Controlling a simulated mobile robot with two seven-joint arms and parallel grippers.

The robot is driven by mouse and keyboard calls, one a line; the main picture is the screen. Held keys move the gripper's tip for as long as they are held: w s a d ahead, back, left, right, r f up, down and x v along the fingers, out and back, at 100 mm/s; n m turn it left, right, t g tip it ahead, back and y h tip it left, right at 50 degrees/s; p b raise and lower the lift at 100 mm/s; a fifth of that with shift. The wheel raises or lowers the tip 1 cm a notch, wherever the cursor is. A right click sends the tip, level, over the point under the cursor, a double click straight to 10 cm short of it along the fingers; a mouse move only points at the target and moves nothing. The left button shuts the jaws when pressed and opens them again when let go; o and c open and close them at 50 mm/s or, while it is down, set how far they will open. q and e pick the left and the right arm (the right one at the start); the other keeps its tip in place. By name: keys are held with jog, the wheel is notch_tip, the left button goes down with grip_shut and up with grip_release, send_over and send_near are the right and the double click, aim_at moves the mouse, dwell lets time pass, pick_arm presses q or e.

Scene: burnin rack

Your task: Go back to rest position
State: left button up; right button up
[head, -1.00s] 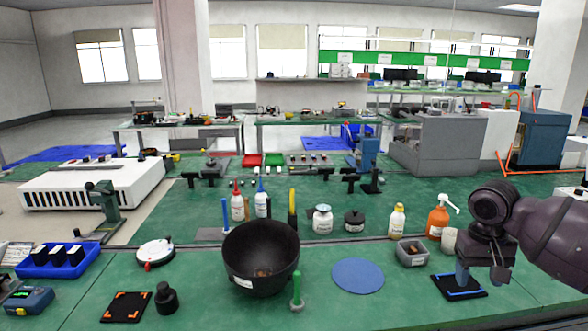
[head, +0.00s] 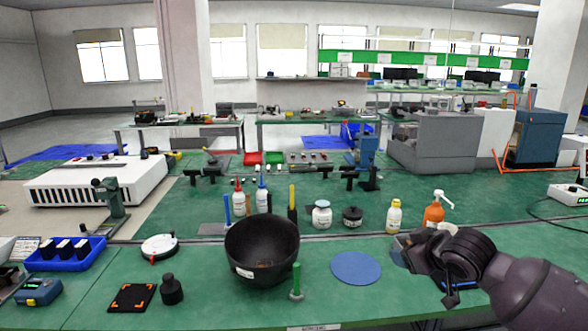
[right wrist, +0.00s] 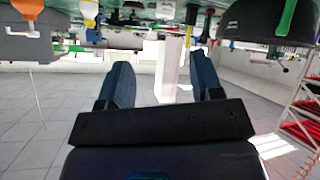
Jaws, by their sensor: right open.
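My right gripper (right wrist: 162,80) is open in the right wrist view, with two dark blue fingers apart and nothing between them. In the head view my right arm reaches in from the right, and its dark wrist is over the right part of the green bench (head: 345,305). There the wrist partly covers a grey bin and a black mat with a blue stripe, and I cannot make out the fingertips clearly. My left gripper is in neither view.
A black bowl (head: 262,248) stands mid-bench, with a green stick (head: 296,280) and blue disc (head: 357,267) nearby. Several bottles, including an orange pump bottle (head: 433,213), stand behind. A blue tray (head: 85,262) is at left. Bare bench lies in front of the disc.

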jog(key=s+f+m+h, duration=0.1)
jog(key=s+f+m, duration=0.1)
jog(key=s+f, duration=0.7)
jog(key=s+d+f+m+h, duration=0.1)
jog(key=s+f, duration=0.8)
jog(key=s, duration=0.7)
jog(key=s+f+m+h+p, duration=0.1)
jog(key=s+f+m, duration=0.1)
jog(key=s+f, duration=0.7)
jog(key=s, duration=0.4)
jog(key=shift+d+f+m, duration=0.15)
jog(key=shift+d+m, duration=0.15)
jog(key=shift+d, duration=0.05)
